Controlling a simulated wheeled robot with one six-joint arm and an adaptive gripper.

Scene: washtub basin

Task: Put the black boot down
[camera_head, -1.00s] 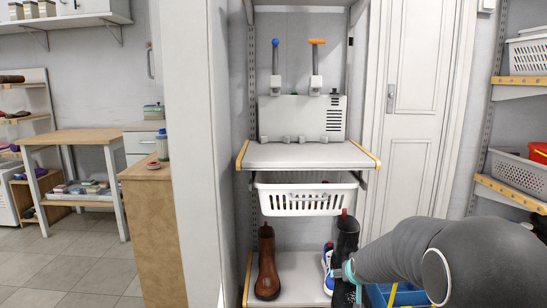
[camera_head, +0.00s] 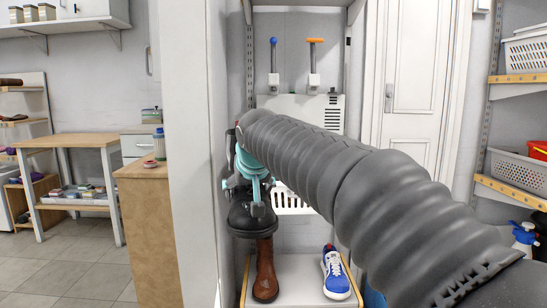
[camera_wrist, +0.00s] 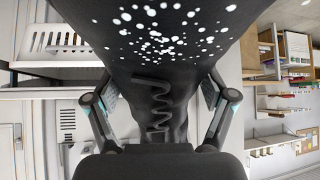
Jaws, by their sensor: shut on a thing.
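The black boot (camera_head: 254,214) hangs in my gripper (camera_head: 254,190), raised in front of the shelf rack, above the brown boot. In the wrist view the boot (camera_wrist: 165,70) fills the middle, dark with white spots on its upper part, and the two fingers of the gripper press on it from both sides. My arm hides part of the boot and much of the middle shelf in the head view.
A brown boot (camera_head: 266,272) and a blue and white sneaker (camera_head: 336,274) stand on the bottom shelf (camera_head: 298,282), with bare room between them. A white basket (camera_head: 291,203) shows partly above. A light pillar (camera_head: 190,150) rises close on the left. A spray bottle (camera_head: 524,238) stands at right.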

